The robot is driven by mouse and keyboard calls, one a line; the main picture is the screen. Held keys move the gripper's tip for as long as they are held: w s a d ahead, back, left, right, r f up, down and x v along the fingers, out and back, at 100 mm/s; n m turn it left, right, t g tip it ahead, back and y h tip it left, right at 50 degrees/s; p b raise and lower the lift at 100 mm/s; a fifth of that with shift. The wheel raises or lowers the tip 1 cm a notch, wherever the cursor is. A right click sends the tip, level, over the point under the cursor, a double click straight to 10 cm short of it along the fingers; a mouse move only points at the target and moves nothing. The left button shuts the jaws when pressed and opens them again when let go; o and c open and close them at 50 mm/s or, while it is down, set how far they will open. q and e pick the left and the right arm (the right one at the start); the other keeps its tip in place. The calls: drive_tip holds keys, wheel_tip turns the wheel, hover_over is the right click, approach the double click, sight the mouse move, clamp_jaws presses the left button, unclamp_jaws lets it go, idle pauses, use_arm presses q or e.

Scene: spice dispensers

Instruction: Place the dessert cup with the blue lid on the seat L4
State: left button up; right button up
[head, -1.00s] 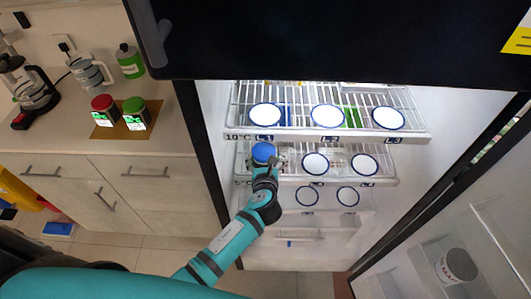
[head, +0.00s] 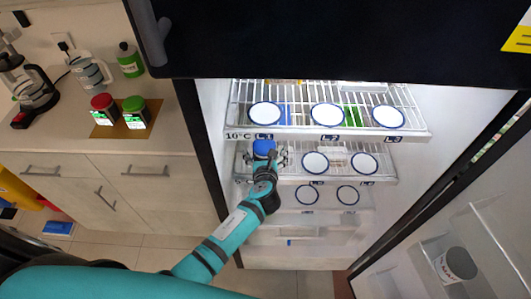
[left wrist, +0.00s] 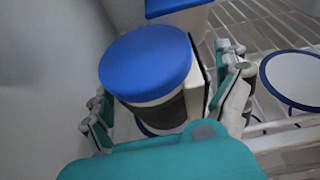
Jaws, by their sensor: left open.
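The dessert cup (left wrist: 160,112) has a blue lid (head: 263,147) and a dark band. It stands upright at the left end of the middle fridge shelf, over the left seat there. Part of a blue-edged ring shows under it in the left wrist view; the cup hides most of this seat. My left gripper (head: 264,159) is open, with one finger on each side of the cup. In the left wrist view both fingers appear apart from the cup. The seat labels on this shelf are too small to read surely. My right gripper is not in view.
Empty round seats (head: 315,163) continue along the middle shelf. The top wire shelf (head: 296,128) runs above the cup, and the fridge's left wall is close. Red (head: 101,101) and green (head: 133,104) lidded jars stand on the counter. The open fridge door (head: 400,262) is at right.

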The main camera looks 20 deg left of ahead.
use_arm(q)
drive_tip(key=shift+r, duration=0.1)
drive_tip(key=v, duration=1.2)
drive_tip(key=s+a+f+n+g+h, duration=0.15)
drive_tip(key=s+f+n+g, duration=0.4)
drive_tip(key=f, duration=0.95)
drive_tip(key=s+a+f+n+g+h, duration=0.1)
drive_tip(key=s+f+n+g+h, duration=0.1)
drive_tip(key=s+f+n, duration=1)
drive_tip(key=s+a+f+n+g, duration=0.2)
drive_tip(key=s+f+n, duration=0.4)
drive_tip(key=s, duration=0.5)
drive_tip(key=s+a+f+n+g, duration=0.2)
drive_tip(key=s+a+f+n, duration=0.3)
drive_tip(key=s+f, duration=0.4)
drive_tip(key=s+n, duration=0.1)
drive_tip(key=s, duration=0.2)
drive_tip(key=shift+f, duration=0.25)
drive_tip(key=shift+a+n+g+h, duration=0.1)
drive_tip(key=shift+n+g+h, duration=0.15)
